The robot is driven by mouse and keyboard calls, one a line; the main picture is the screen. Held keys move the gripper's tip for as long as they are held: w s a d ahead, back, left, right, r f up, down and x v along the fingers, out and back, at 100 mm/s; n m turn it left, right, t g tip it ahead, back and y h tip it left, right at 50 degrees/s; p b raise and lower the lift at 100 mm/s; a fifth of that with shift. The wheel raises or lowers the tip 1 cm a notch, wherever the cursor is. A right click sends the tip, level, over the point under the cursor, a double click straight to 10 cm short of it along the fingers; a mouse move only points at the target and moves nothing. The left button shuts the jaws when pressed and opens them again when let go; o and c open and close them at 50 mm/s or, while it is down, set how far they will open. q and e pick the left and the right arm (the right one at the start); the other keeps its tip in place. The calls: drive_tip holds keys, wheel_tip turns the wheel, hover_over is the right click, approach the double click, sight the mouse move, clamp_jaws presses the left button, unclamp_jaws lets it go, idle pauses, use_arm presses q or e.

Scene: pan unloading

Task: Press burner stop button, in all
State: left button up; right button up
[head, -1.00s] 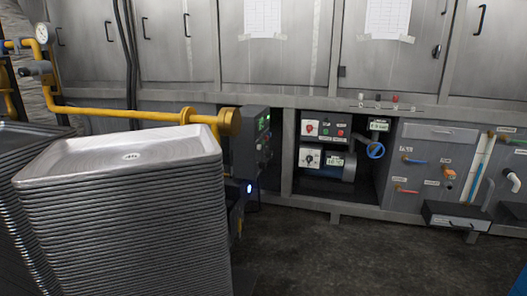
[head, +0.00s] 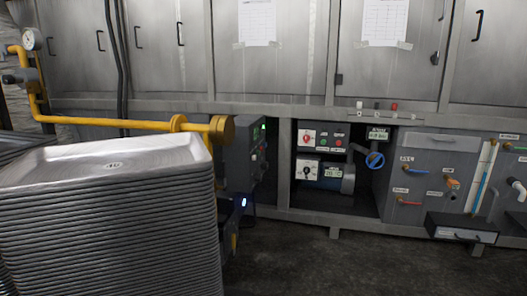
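No label reading burner stop can be made out at this size. A dark grey control box (head: 243,152) by the end of the yellow pipe has a lit green display and small buttons on its right side, seen at a steep angle. In the open recess to its right, a white-grey control panel (head: 321,140) carries a red knob (head: 309,137) and small coloured buttons. Below it are a white switch plate with a black knob (head: 306,171) and a small display. Neither of my grippers can be made out.
A tall stack of metal trays (head: 110,225) fills the lower left. A yellow gas pipe (head: 120,123) runs behind it. A dark part with a blue light (head: 243,202) stands beside the stack. A blue valve wheel (head: 375,160) sits right of the panel. The floor (head: 330,265) ahead is clear.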

use_arm(q)
drive_tip(key=shift+w, duration=0.1)
clamp_jaws()
idle(1.2)
